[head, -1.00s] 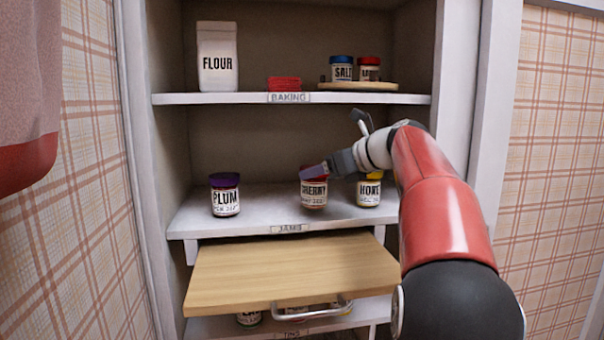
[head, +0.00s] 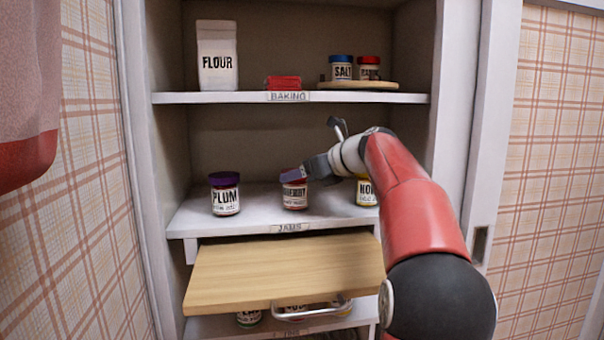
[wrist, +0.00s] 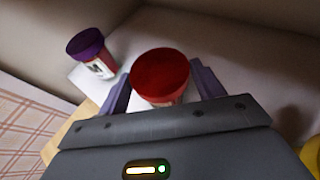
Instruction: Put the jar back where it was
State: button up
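The cherry jar (head: 294,196), with a red lid and a pale label, is upright at the middle of the jams shelf (head: 262,220). My gripper (head: 297,175) reaches in from the right, its purple fingers on both sides of the jar near the lid. In the wrist view the red-lidded jar (wrist: 160,76) sits between the two fingers, which appear closed on it. Whether its base touches the shelf I cannot tell. The plum jar (head: 225,195), with a purple lid, stands to its left. The honey jar (head: 367,192) stands to its right, partly hidden by my arm.
A wooden board (head: 285,270) with a metal handle juts out below the jams shelf, above a lower shelf of tins. The baking shelf (head: 200,98) above holds flour, a red item, salt and another jar. Bare shelf lies between the plum and cherry jars.

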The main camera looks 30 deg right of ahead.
jog(key=o, duration=0.3)
jog(key=shift+o, duration=0.2)
jog(key=shift+r, duration=0.1)
jog(key=shift+s+d+r, duration=0.15)
jog(key=v, duration=1.1)
jog(key=shift+s+p, duration=0.3)
jog(key=shift+p, duration=0.05)
jog(key=shift+d, duration=0.15)
